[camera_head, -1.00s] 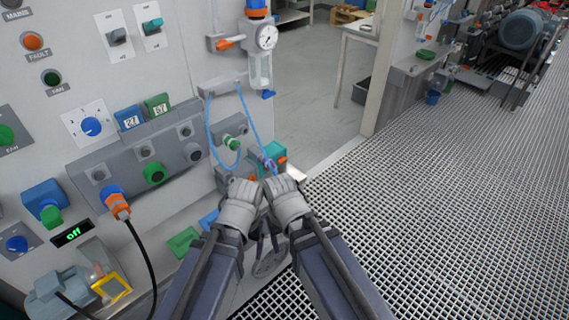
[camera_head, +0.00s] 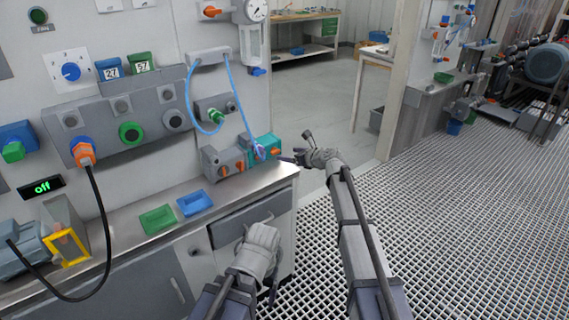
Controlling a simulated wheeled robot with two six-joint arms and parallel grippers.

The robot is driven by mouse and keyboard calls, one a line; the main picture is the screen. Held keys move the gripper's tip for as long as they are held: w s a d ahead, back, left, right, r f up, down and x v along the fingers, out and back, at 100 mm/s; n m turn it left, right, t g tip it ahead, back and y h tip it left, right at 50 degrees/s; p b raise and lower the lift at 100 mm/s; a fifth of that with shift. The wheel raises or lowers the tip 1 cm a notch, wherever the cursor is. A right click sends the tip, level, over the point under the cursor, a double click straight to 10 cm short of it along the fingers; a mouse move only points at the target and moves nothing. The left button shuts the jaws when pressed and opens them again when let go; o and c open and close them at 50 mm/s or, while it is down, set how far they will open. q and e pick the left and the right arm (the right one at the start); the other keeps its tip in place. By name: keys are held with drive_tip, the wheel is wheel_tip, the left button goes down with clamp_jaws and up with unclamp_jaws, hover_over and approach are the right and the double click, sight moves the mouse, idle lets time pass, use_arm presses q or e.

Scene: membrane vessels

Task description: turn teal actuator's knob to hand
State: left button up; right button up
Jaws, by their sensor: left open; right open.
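The teal actuator (camera_head: 262,146) stands at the back right of the steel bench, against the panel. An orange knob (camera_head: 276,152) shows on its front; its pointer setting is too small to read. My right gripper (camera_head: 294,147) is open just right of the actuator. One finger reaches left toward the knob and the other sticks up; I cannot tell whether the near finger touches it. My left gripper (camera_head: 261,252) is lower, in front of the bench's drawers, away from the actuator. Its fingers are mostly hidden behind its own body.
A grey unit with orange knobs (camera_head: 225,163) stands directly left of the teal actuator. A blue hose (camera_head: 236,92) hangs down to the actuator's top. A green tray (camera_head: 158,219) and a blue tray (camera_head: 195,203) lie on the bench. Open grating floor (camera_head: 440,220) lies to the right.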

sight(276, 151)
drive_tip(key=shift+w+d, duration=0.2)
drive_tip(key=b+x, duration=0.3)
drive_tip(key=x, duration=0.4)
drive_tip(key=shift+w+a, duration=0.1)
drive_tip(key=shift+w, duration=0.05)
drive_tip(key=shift+w+a+f, duration=0.1)
drive_tip(key=shift+w+a, duration=0.05)
drive_tip(key=shift+a, duration=0.05)
clamp_jaws()
idle(0.4)
